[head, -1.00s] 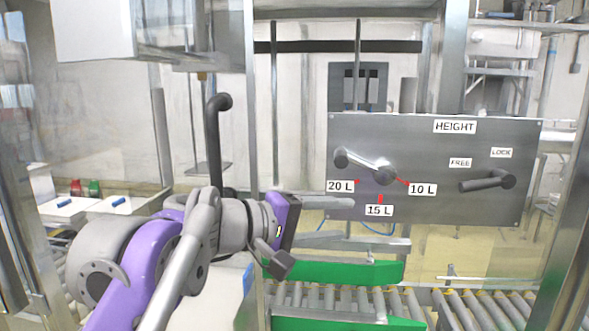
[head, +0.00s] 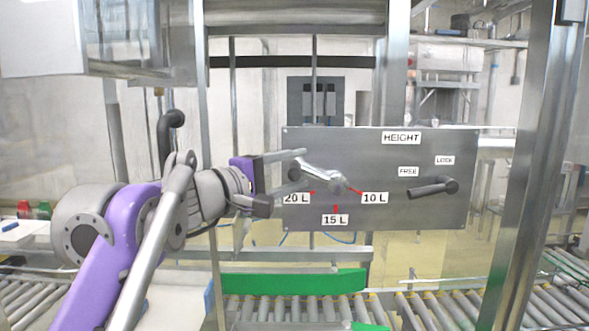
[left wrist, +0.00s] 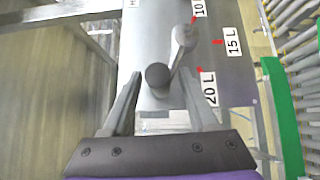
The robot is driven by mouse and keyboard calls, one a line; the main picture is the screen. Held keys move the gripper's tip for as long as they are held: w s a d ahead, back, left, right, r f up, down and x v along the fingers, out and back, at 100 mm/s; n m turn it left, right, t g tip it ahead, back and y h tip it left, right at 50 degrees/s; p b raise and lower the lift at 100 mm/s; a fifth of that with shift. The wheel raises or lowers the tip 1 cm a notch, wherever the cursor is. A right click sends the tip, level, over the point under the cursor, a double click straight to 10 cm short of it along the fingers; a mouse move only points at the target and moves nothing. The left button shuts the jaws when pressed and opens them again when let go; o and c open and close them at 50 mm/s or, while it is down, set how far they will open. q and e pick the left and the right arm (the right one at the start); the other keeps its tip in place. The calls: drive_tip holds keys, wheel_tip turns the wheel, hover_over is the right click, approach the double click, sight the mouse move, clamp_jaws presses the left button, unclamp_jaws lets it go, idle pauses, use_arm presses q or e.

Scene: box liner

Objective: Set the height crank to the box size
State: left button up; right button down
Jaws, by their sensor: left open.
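The height crank (head: 320,174) sits on a grey metal panel marked HEIGHT. Its arm runs from the hub up and left to a dark knob (left wrist: 157,76), on the side of the 20 L label (head: 297,199). The 15 L label (head: 335,220) is below the hub and the 10 L label (head: 374,198) to its right. My left gripper (head: 299,170) is open at the crank's knob end. In the left wrist view the knob appears between its two fingers, with gaps on both sides. My right gripper is not in view.
A second dark handle (head: 432,189) on the panel points left, below the FREE label (head: 407,172); the LOCK label (head: 445,160) is above its pivot. A metal post (head: 210,140) stands behind my left arm. Roller conveyors (head: 290,307) and a green guide (head: 290,281) lie below.

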use_arm(q)
clamp_jaws()
idle(0.3)
idle(1.2)
